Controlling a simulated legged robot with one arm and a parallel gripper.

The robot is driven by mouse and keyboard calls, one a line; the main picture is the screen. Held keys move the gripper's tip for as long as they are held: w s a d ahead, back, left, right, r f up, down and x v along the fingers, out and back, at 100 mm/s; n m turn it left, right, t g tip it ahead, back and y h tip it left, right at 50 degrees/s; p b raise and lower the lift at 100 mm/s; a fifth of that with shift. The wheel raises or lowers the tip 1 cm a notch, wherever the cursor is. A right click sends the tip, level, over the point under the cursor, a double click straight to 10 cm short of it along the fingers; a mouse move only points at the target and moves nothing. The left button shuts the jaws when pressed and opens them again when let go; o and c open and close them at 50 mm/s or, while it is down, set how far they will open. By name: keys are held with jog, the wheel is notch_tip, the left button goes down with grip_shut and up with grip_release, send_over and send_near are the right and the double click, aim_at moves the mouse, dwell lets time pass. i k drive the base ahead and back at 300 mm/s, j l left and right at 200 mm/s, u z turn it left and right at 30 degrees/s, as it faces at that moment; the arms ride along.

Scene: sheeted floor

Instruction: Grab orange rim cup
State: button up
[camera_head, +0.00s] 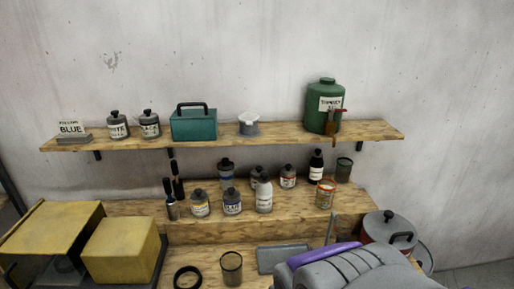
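The cup with the orange rim (326,193) stands upright on the middle wooden tier, right of centre. It looks like clear glass with an orange band around its top. A grey, ribbed part of my arm or gripper (352,272), with a purple strip along its upper edge, fills the bottom right. It appears nearer to the camera than the cup, below it in the picture. I see no contact between them. The fingertips are not distinguishable, so I cannot tell whether the gripper is open or shut.
Several jars and bottles stand left of the cup; a dark bottle (316,166) and a dark green cup (344,169) are behind it. The upper shelf (280,134) overhangs this area. A grey lidded pot (388,227) is at right; a dark glass (231,267) stands on the lower surface.

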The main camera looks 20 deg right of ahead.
aim_at(325, 194)
jog(key=i+z, duration=0.4)
jog(key=i+j+z, duration=0.15)
jog(key=z, duration=0.25)
